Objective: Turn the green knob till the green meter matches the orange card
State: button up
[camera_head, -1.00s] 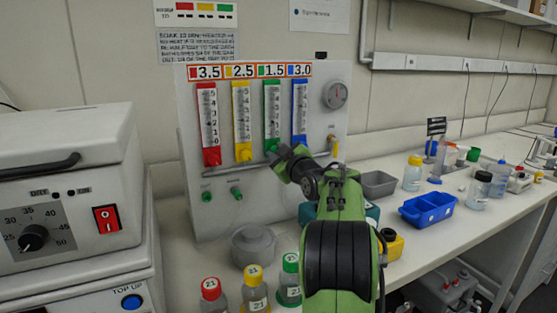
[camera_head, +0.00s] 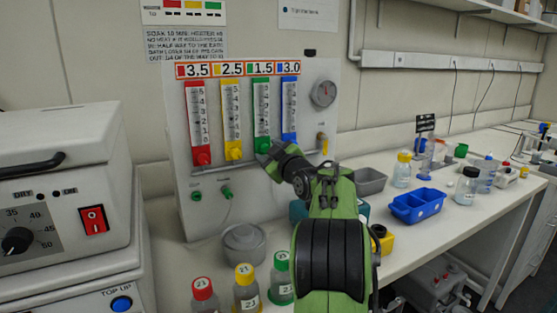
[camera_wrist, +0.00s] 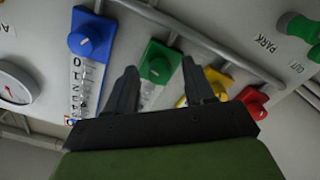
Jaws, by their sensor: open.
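The wall panel has four coloured meters. The green meter (camera_head: 261,108) is third from the left, under the orange-framed card (camera_head: 267,69) that reads 1.5. Its float level is too small to read surely. My gripper (camera_wrist: 159,66) is open, with one finger on each side of the green knob in the wrist view. I cannot tell whether the fingers touch it.
The blue knob (camera_wrist: 90,37), yellow knob (camera_wrist: 217,80) and red knob (camera_wrist: 252,98) flank the green one. A grey rail (camera_wrist: 190,38) runs close by the knobs. Capped bottles (camera_head: 245,288) and a grey round pot (camera_head: 244,243) stand below on the bench.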

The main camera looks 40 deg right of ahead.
jog(key=b+v, duration=0.1)
jog(key=v, duration=1.3)
jog(key=shift+s+a, duration=0.15)
jog(key=shift+s, duration=0.2)
